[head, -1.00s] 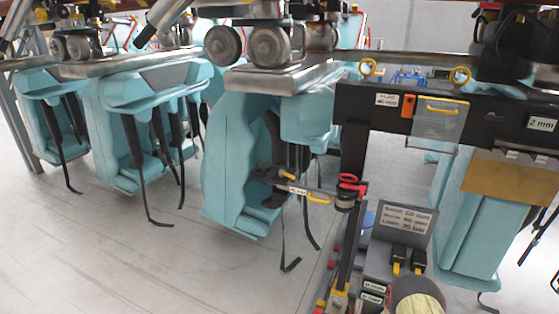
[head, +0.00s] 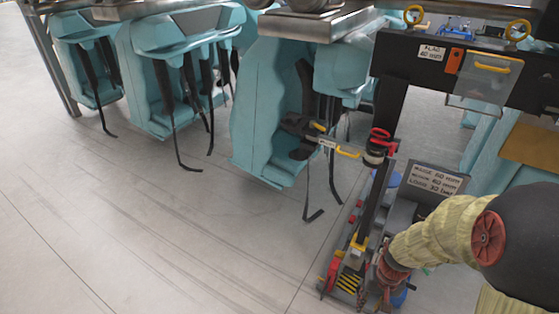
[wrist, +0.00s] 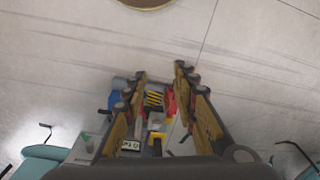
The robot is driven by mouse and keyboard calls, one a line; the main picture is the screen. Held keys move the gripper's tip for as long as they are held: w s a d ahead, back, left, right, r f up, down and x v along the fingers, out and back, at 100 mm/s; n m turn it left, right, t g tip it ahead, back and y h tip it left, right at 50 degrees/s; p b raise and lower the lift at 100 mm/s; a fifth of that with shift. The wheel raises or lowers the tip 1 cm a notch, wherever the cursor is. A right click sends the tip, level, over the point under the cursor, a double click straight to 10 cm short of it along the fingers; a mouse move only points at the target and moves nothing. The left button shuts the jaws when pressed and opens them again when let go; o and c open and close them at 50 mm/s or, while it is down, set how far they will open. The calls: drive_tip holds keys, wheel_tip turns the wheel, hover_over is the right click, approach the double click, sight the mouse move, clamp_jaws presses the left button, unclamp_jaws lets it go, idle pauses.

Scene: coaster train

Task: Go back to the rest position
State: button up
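My gripper (wrist: 160,70) shows in the wrist view with its two fingers apart and nothing visible between them. Beyond the fingers lies the base of a tool stand with a yellow-and-black striped part (wrist: 153,99). In the head view my arm, in a beige sleeve, reaches in from the right edge. Its end is low beside the stand's base (head: 350,268); the fingers are hard to make out there, and I cannot tell whether they touch anything.
A dark tool stand (head: 388,110) with a clear pouch (head: 483,78) and a sign (head: 434,182) stands at the right. Teal coaster seats (head: 262,115) with dangling straps hang along the back. The grey floor (head: 120,235) at the left is clear.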

drive_tip(key=s+a+r+n+t, duration=0.1)
drive_tip(key=s+a+r+t, duration=0.1)
drive_tip(key=r, duration=0.8)
drive_tip(key=s+a+r+n+t, duration=0.1)
drive_tip(key=s+a+r, duration=0.2)
drive_tip(key=r, duration=0.7)
drive_tip(key=s+a+r+n+t, duration=0.1)
drive_tip(key=s+a+r+t, duration=0.1)
drive_tip(key=r, duration=0.8)
drive_tip(key=shift+s+a+r+t+h, duration=0.15)
drive_tip(key=shift+s+a+t+h, duration=0.15)
drive_tip(key=shift+s+a, duration=0.5)
drive_tip(key=shift+s+d, duration=0.15)
drive_tip(key=shift+d, duration=0.15)
